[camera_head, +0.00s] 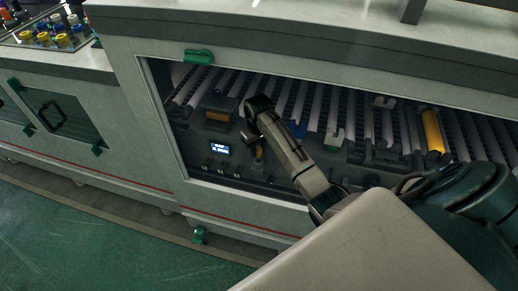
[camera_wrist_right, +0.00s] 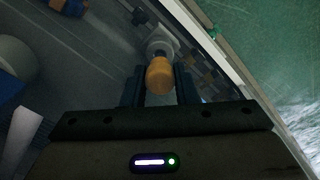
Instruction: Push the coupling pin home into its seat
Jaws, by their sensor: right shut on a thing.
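The coupling pin shows in the right wrist view as an orange rounded knob (camera_wrist_right: 160,76), with a pale grey metal part (camera_wrist_right: 161,45) just beyond it. My right gripper (camera_wrist_right: 159,87) has one dark finger on each side of the knob and is shut on it. In the head view my right arm reaches through the opening of the machine, and the right gripper (camera_head: 254,139) points down at the small orange pin (camera_head: 260,153). How deep the pin sits in its seat is hidden. My left gripper is not in view.
A small lit display (camera_head: 220,149) is left of the pin. A brown block (camera_head: 218,116) sits behind it. White rollers (camera_head: 300,100) and a yellow cylinder (camera_head: 432,132) lie to the right. The opening's frame (camera_head: 165,120) bounds the left side; a green handle (camera_head: 198,57) is above.

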